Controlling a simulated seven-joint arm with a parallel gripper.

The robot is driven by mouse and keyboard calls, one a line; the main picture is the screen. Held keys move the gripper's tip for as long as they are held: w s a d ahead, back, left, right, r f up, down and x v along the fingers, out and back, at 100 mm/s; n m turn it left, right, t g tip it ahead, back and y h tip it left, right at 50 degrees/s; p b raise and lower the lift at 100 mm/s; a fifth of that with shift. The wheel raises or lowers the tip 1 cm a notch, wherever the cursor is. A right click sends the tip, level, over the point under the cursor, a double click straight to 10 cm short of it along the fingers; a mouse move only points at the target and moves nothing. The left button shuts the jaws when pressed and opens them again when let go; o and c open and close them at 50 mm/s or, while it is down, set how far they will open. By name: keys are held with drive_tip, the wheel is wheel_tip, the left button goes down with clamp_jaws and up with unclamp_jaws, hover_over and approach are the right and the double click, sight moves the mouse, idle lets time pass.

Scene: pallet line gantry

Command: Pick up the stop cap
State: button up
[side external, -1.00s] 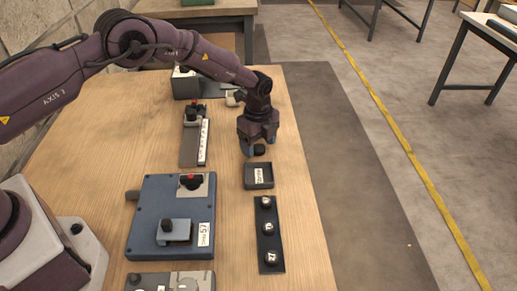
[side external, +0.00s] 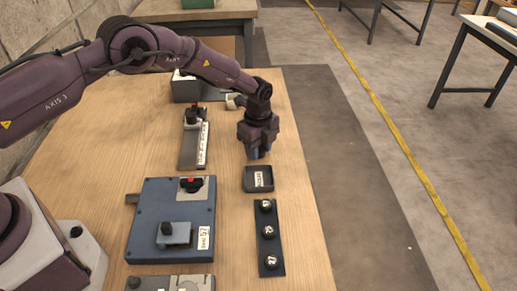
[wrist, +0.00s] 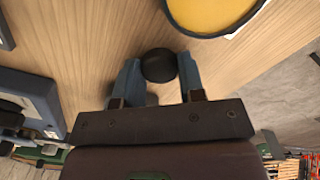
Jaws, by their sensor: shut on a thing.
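The stop cap, a small round black cap (wrist: 158,67), sits between the two blue-grey fingers of my gripper (wrist: 159,76) in the wrist view. The fingers are shut on its sides. In the side external view my gripper (side external: 258,154) points down at the wooden table, just behind the small dark labelled tray (side external: 258,189). The fingers hide the cap there. The cap is at or very near the table top; I cannot tell whether it touches.
A dark strip (side external: 269,249) with several round numbered knobs lies in front of the tray. A blue box (side external: 146,222) stands to the left, with a slotted rail (side external: 190,153) behind it. A yellow round thing (wrist: 208,14) is near the cap in the wrist view. The table's right edge is close.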

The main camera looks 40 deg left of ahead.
wheel_tip(320, 180, up, 3)
drive_tip(key=shift+r, duration=0.15)
drive_tip(key=s+a+r, duration=0.2)
drive_tip(key=s+r, duration=0.7)
drive_tip(key=s, duration=0.4)
drive_tip(key=n, duration=0.6)
hover_over(191, 114)
drive_tip(key=shift+r, duration=0.25)
drive_tip(key=shift+f, duration=3.2)
drive_tip(key=shift+f, duration=0.15)
